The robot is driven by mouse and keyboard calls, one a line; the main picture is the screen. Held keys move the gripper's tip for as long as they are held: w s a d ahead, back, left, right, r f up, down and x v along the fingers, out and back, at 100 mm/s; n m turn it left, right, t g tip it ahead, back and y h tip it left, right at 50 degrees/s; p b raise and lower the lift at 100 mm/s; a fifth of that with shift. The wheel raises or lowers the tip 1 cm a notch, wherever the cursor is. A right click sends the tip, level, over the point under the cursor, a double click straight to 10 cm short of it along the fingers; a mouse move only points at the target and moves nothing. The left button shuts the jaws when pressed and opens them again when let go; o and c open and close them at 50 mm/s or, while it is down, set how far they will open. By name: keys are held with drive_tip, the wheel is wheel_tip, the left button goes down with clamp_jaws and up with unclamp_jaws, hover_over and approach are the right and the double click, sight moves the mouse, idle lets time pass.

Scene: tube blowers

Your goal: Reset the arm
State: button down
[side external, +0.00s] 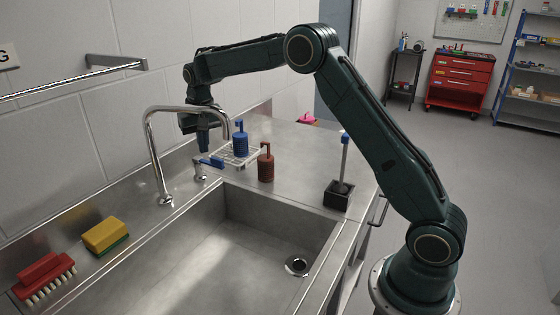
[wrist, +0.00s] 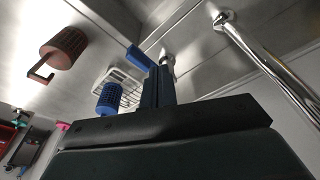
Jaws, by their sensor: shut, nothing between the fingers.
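My gripper (side external: 203,143) points down behind the faucet spout, above the back of the counter, in the side external view. In the wrist view its two dark fingers (wrist: 158,86) are together with nothing between them. The chrome faucet (side external: 152,150) rises at the sink's back edge; its blue lever (side external: 209,162) is just below the gripper, and I cannot tell whether they touch. The lever also shows beside the fingertips in the wrist view (wrist: 139,57). A blue pump bottle (side external: 240,144) stands on a wire rack (side external: 238,158), to the right of the gripper.
A brown-red pump bottle (side external: 265,168) stands right of the rack. A black holder (side external: 338,196) with a blue-tipped brush is at the front right. A yellow-green sponge (side external: 104,234) and a red brush (side external: 44,276) lie at left. The sink (side external: 230,265) is empty.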

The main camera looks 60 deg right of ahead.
drive_tip(key=shift+w+r, duration=0.15)
drive_tip(key=shift+r, duration=0.5)
drive_tip(key=shift+f, duration=2.9)
drive_tip(key=w+d+r+t+h, duration=0.2)
drive_tip(key=d+r+t, duration=0.15)
drive_tip(key=r, duration=0.45)
drive_tip(key=w+d+r+t+h, duration=0.1)
drive_tip(key=w+d+r+t, duration=0.2)
drive_tip(key=r, duration=0.4)
drive_tip(key=s+a+r+n+y, duration=0.1)
drive_tip(key=s+a+r, duration=0.2)
drive_tip(key=s, duration=0.4)
drive_tip(key=s+a+r+n, duration=0.1)
drive_tip(key=s+a+r, duration=0.25)
drive_tip(key=s, duration=0.35)
drive_tip(key=s+a+f+n+y, duration=0.1)
drive_tip(key=s+a+f, duration=0.1)
drive_tip(key=s, duration=0.8)
drive_tip(key=s+a+f+n+g+y, duration=0.1)
drive_tip(key=s+a+f, duration=0.1)
drive_tip(key=s, duration=0.9)
drive_tip(key=s+a+f+n+g+y, duration=0.1)
drive_tip(key=s+a+f+n, duration=0.1)
drive_tip(key=s, duration=0.9)
drive_tip(key=shift+s+a+f, duration=0.15)
drive_tip(key=shift+a+f, duration=0.35)
drive_tip(key=shift+a, duration=0.75)
